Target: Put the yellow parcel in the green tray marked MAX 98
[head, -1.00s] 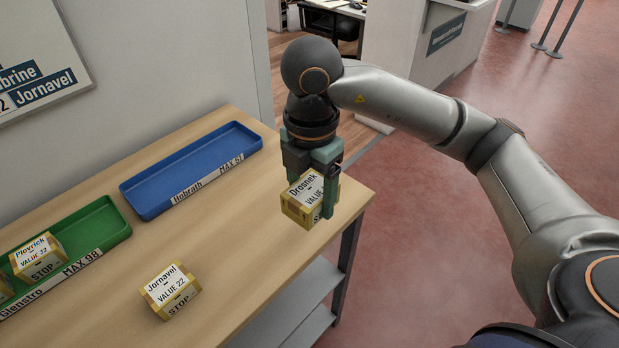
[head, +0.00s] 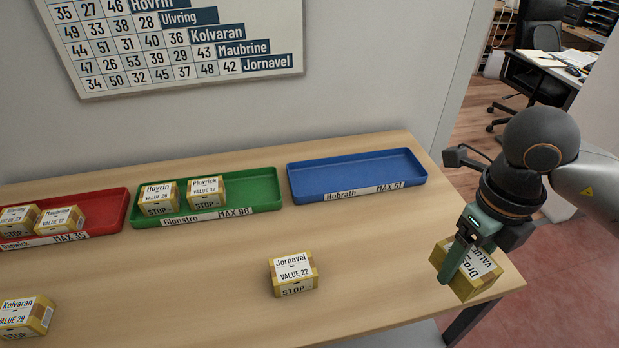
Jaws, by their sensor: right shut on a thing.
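My right gripper (head: 462,258) is shut on a yellow parcel labelled Drosnek (head: 482,262), its label partly covered by a finger. It holds the parcel at the right end of the table. The green tray (head: 262,192), marked Glenstro MAX 98, stands at the back middle of the table. Two yellow parcels are in its left part: Hovrin VALUE 28 (head: 158,198) and Plovrick VALUE 32 (head: 206,191). Its right part is empty. Another yellow parcel, Jornavel VALUE 22 (head: 293,273), sits on the bare table in front. My left gripper is not in view.
An empty blue tray (head: 400,160), marked Hobrath MAX 51, is right of the green one. A red tray (head: 112,200), with yellow parcels, is at left. A Kolvaran parcel (head: 28,316) is front left. A number chart (head: 180,45) hangs on the wall above the table (head: 370,290).

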